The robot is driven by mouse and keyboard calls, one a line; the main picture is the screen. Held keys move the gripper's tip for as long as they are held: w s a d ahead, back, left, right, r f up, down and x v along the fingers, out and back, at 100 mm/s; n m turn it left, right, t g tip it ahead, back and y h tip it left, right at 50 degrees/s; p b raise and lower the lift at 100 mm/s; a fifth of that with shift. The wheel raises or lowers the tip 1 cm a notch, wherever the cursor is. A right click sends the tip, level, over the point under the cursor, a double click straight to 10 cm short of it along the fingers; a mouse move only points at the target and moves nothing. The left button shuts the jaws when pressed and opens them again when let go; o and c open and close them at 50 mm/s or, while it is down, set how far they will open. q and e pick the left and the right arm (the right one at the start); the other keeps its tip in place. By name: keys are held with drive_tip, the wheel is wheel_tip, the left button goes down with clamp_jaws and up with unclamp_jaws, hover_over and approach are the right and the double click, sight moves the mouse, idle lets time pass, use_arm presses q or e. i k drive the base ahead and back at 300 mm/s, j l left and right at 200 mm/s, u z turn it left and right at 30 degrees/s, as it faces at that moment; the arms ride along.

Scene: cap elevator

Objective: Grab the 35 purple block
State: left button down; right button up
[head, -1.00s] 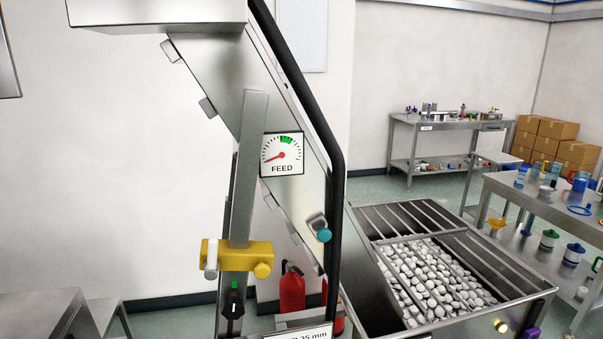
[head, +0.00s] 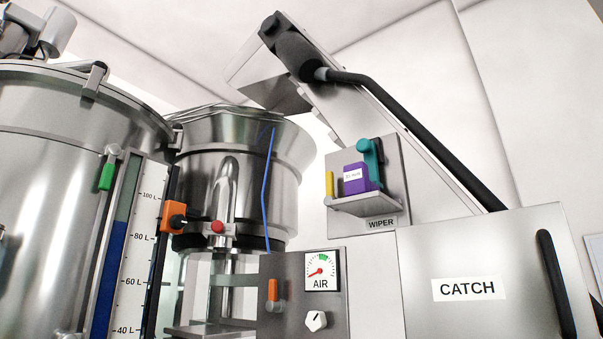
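A purple block (head: 357,179) with a small white label sits on a small metal shelf (head: 366,204) marked WIPER, right of centre in the head view. The label's print is too small to read surely. A teal part (head: 371,163) stands close at the block's right, partly behind it. A yellow piece (head: 329,184) is at the shelf's left. Neither of my grippers is in the head view.
A CATCH cabinet (head: 469,288) with a black handle is at lower right. An AIR gauge panel (head: 322,270) is below the shelf. Large steel vessels (head: 60,200) fill the left. A black rail (head: 420,135) slopes down above the shelf.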

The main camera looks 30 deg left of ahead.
sight(356, 175)
drive_tip(key=l+u, duration=0.15)
drive_tip(key=u, duration=0.6)
